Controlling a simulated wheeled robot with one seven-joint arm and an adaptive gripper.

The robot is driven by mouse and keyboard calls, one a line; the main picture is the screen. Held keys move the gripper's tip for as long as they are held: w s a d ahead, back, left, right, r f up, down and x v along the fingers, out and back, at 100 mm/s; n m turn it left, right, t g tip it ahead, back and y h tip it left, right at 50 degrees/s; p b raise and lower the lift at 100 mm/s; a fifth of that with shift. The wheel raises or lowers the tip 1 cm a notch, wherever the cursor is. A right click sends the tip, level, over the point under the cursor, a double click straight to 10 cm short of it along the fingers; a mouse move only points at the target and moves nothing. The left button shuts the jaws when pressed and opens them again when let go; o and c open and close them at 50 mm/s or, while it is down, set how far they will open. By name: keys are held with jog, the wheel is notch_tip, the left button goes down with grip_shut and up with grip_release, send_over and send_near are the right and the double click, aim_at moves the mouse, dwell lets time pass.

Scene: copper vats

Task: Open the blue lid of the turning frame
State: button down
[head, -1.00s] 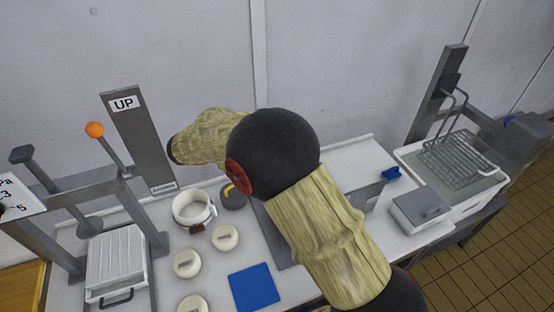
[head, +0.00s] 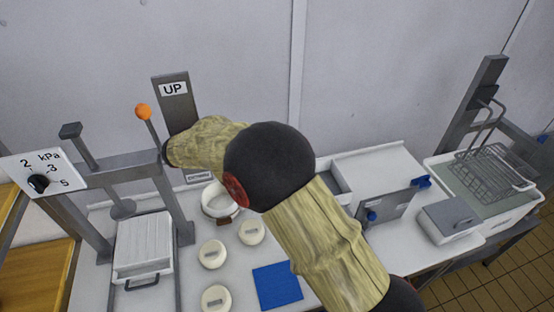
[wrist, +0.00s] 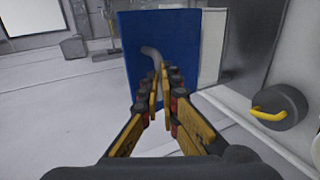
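In the wrist view a blue panel (wrist: 180,30), which looks like the blue lid, stands upright ahead of my gripper (wrist: 162,75). A grey bent handle (wrist: 152,54) sticks out from it. My yellow and black fingers are close together, and the handle's end runs in between their tips. The grip appears closed on the handle, though contact is partly hidden by the fingers. In the head view my arm covers my gripper, and I cannot make out the panel or its frame there.
A grey drum with a yellow handle (wrist: 280,108) is right of my gripper. In the head view a white pot (head: 212,207), several cream discs (head: 212,254) and a blue square (head: 278,285) lie near my arm. A press with a white slatted block (head: 144,243) stands left, a basin with wire basket (head: 490,175) right.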

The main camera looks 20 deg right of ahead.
jog(key=f, duration=0.2)
jog(key=shift+s+a+f, duration=0.15)
jog(key=shift+s+f, duration=0.05)
jog(key=shift+f, duration=0.2)
jog(key=c, duration=2.5)
grip_release()
jog(key=shift+w+d+f, duration=0.1)
jog(key=shift+w+d, duration=0.05)
jog(key=shift+d, duration=0.1)
jog(key=shift+c, duration=0.2)
jog(key=shift+o, duration=1.2)
jog(key=shift+d+r, duration=0.2)
jog(key=shift+d, duration=0.55)
jog(key=shift+o, duration=0.7)
jog(key=shift+s+a+r, duration=0.15)
jog(key=shift+s+r, duration=0.05)
jog(key=shift+s, duration=0.05)
jog(key=shift+o, duration=1.2)
jog(key=shift+w+a, duration=0.15)
jog(key=shift+w, duration=0.15)
jog(key=shift+s+r, duration=0.1)
jog(key=shift+a, duration=0.1)
notch_tip(320, 180, up, 10)
